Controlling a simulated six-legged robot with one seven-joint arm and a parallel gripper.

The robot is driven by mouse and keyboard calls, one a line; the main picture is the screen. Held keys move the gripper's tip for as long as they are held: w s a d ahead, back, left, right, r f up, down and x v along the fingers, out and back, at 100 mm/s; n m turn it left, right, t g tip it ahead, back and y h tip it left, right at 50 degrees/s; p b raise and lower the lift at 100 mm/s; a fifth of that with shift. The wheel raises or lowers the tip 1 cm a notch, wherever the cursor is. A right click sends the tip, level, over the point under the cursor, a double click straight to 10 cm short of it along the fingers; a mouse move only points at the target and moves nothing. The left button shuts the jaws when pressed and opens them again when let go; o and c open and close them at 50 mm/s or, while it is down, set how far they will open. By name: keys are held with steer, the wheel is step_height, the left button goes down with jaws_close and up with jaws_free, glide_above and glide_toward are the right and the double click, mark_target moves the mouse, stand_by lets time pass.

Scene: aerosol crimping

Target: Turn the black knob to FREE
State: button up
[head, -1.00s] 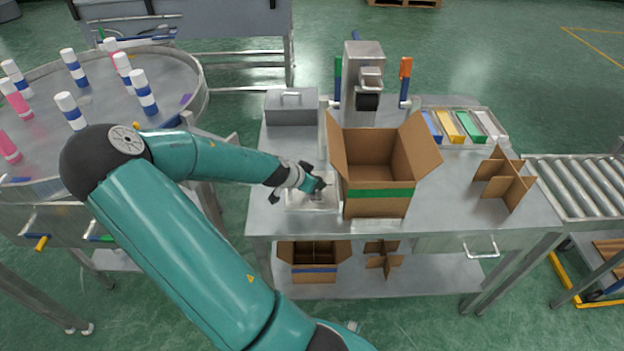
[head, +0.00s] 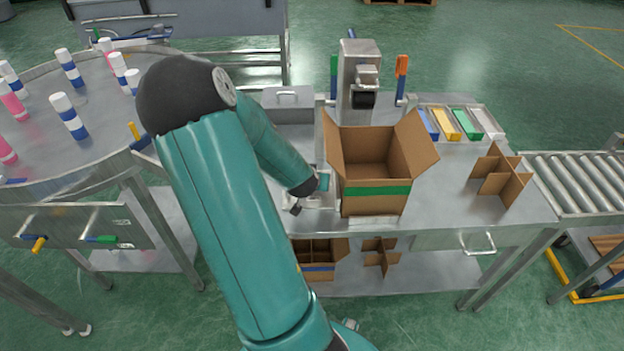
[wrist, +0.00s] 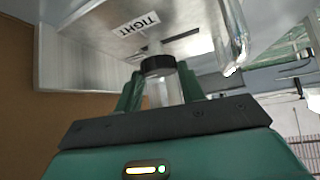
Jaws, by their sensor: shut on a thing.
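The black knob (wrist: 157,66) shows in the wrist view as a dark round rim, with a pale cylinder just below it in the picture. It sits close to a metal surface with a white label reading TIGHT (wrist: 136,23). My gripper (wrist: 160,82) has a green finger on either side of the knob and is shut on it. No FREE label is visible, and I cannot tell the knob's setting. In the head view my gripper (head: 314,193) is low at the table's left part, left of the open cardboard box, and my arm hides the knob.
The cardboard box (head: 376,196) stands close to the right of my gripper. A metal press (head: 359,75) stands behind it. A cardboard divider (head: 500,176) is at the right of the steel table (head: 455,195). A round table (head: 95,120) with several cans is at left.

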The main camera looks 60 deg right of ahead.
stand_by(0.3)
steer(key=o, duration=1)
steer(key=shift+r, duration=0.1)
steer(key=shift+v, duration=6.75)
steer(key=shift+a, duration=0.15)
